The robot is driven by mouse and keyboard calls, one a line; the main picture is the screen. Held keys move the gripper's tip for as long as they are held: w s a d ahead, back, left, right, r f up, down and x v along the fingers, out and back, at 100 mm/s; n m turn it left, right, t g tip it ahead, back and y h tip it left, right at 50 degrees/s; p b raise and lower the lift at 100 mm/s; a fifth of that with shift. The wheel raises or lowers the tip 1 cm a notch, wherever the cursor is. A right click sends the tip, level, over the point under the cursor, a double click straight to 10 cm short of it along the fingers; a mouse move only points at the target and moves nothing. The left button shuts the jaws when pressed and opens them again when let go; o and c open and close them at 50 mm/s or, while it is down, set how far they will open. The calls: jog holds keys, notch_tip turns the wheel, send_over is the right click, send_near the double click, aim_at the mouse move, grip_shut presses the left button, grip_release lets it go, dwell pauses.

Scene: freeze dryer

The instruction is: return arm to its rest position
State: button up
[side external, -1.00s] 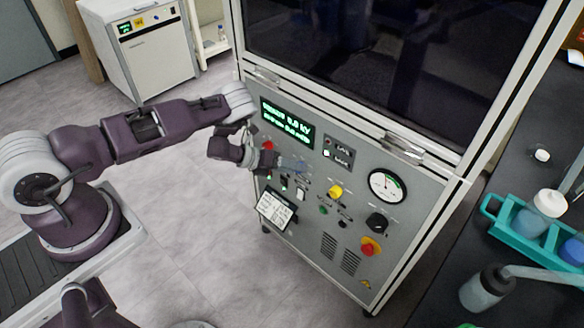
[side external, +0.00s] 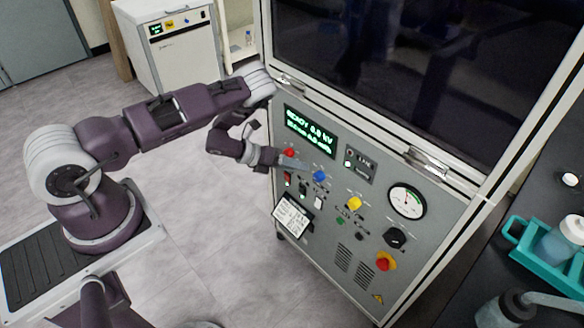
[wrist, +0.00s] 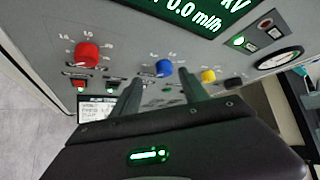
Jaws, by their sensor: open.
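My arm reaches from its base at the left to the grey control panel (side external: 340,225) in the side external view. My gripper (side external: 303,166) is in front of the panel's upper left part, just left of the blue knob (side external: 320,175). In the wrist view, the two dark fingers of my gripper (wrist: 162,92) are apart with nothing between them. The blue knob (wrist: 164,68) shows just beyond the gap, clear of the fingertips. The exact distance to the panel is hard to tell.
A red knob (side external: 289,153) and a yellow knob (side external: 354,203) flank the blue one. The green display (side external: 310,131) is above. A red-and-yellow stop button (side external: 386,261) is lower right. A dark bench with a teal rack (side external: 540,256) stands right. Open floor lies left of the panel.

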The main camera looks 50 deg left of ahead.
jog(key=s+r+n+g+y, duration=0.25)
jog(key=r+n+y, duration=0.45)
jog(key=r+n, duration=1.55)
jog(key=s+d+r+n, duration=0.2)
jog(key=s+d+r, duration=0.1)
jog(key=s+r, duration=0.55)
jog(key=s+d+r+n, duration=0.2)
jog(key=s+d+r, duration=0.1)
jog(key=s+r, duration=0.55)
jog(key=s+d+r+n+g+h, duration=0.1)
jog(key=s+n, duration=0.4)
jog(key=s, duration=0.7)
jog(key=shift+s+d+g, duration=0.2)
jog(key=shift+d+g, duration=0.25)
jog(key=shift+d, duration=0.6)
jog(key=shift+n, duration=0.25)
